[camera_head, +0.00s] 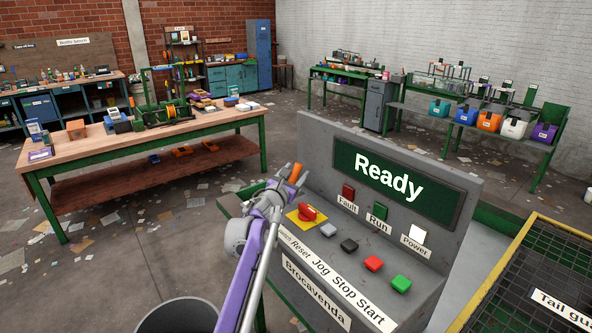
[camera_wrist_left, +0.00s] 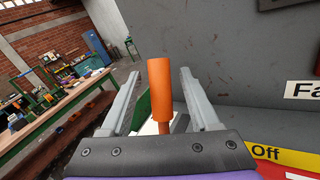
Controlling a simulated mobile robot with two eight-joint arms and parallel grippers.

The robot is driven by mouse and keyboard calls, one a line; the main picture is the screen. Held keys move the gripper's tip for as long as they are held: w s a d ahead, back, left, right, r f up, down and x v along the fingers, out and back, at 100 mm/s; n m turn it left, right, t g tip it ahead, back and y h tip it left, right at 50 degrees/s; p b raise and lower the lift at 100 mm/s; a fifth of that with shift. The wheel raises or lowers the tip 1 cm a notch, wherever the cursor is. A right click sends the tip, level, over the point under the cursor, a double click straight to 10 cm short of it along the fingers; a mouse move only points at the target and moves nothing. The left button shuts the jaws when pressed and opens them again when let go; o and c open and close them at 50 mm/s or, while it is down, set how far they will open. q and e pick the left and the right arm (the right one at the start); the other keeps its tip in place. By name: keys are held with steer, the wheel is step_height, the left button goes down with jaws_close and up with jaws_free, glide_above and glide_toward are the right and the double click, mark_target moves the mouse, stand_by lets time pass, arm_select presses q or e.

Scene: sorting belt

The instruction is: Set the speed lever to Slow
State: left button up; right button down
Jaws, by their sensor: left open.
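The speed lever's orange handle (camera_head: 296,172) stands at the left end of the grey control panel (camera_head: 466,200). In the left wrist view the handle (camera_wrist_left: 160,95) rises upright between the two fingers. My left gripper (camera_head: 284,186) is open at the handle, one finger (camera_wrist_left: 122,105) on each side, with visible gaps. The lever's base and its position marks are hidden behind the gripper. My right gripper is not in view.
A red knob (camera_head: 307,212) on a yellow plate sits close beside my gripper. The screen (camera_head: 395,182) reads Ready. A yellow-framed mesh guard (camera_head: 529,229) stands at right.

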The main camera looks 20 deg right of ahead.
arm_select(q)
steer(key=shift+w+d, duration=0.25)
steer(key=shift+w, duration=0.05)
jaws_close()
stand_by(0.3)
stand_by(1.1)
